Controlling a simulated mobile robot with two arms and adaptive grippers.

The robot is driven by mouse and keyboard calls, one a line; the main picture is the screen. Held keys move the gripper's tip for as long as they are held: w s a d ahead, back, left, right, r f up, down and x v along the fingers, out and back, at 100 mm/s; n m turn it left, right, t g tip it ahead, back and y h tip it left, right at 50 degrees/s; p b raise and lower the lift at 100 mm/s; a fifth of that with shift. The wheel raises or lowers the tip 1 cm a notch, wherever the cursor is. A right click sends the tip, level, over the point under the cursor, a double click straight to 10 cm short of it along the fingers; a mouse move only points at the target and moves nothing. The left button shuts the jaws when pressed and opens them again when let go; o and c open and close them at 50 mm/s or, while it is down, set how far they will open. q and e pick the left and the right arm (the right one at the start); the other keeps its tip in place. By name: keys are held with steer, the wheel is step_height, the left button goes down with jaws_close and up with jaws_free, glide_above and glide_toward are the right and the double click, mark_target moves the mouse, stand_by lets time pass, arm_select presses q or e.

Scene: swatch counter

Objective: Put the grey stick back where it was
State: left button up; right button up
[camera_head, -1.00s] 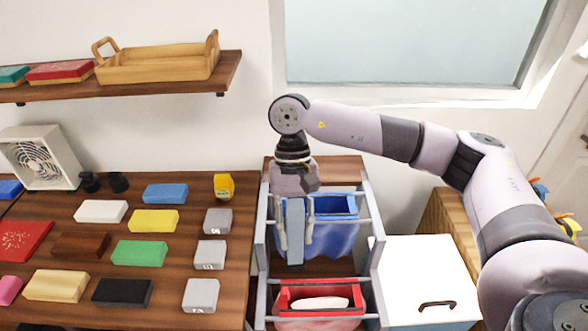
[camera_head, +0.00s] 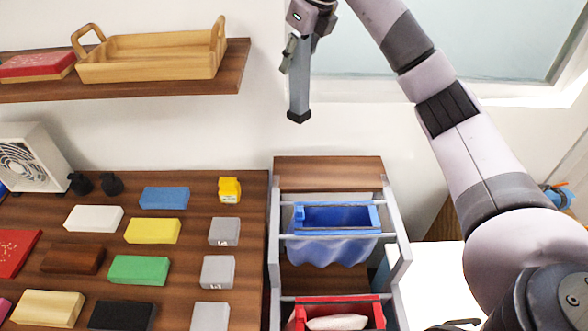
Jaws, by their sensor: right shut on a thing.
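The grey stick (camera_head: 299,92) hangs upright with a dark lower end, high in front of the wall and window edge. My right gripper (camera_head: 296,52) is shut on its upper part, at the top of the camera_head view. The stick is above the rack with the blue bin (camera_head: 345,248) and touches nothing below. My left gripper is not in view.
The counter (camera_head: 185,270) at left holds coloured blocks in rows, with several grey blocks (camera_head: 218,272) in the right column and a yellow item (camera_head: 229,189) behind them. A red bin (camera_head: 297,318) with a pale thing inside is in the rack's front. A shelf (camera_head: 150,90) bears a wooden tray (camera_head: 150,68).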

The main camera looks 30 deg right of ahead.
steer(key=shift+w+d, duration=0.1)
step_height(320, 180, down, 20)
steer(key=p, duration=0.5)
steer(key=shift+r+m, duration=0.25)
steer(key=shift+m, duration=0.05)
steer(key=shift+d, duration=0.1)
steer(key=shift+f, duration=0.2)
steer(key=o, duration=1)
steer(key=shift+o, duration=0.2)
steer(key=shift+r, duration=0.1)
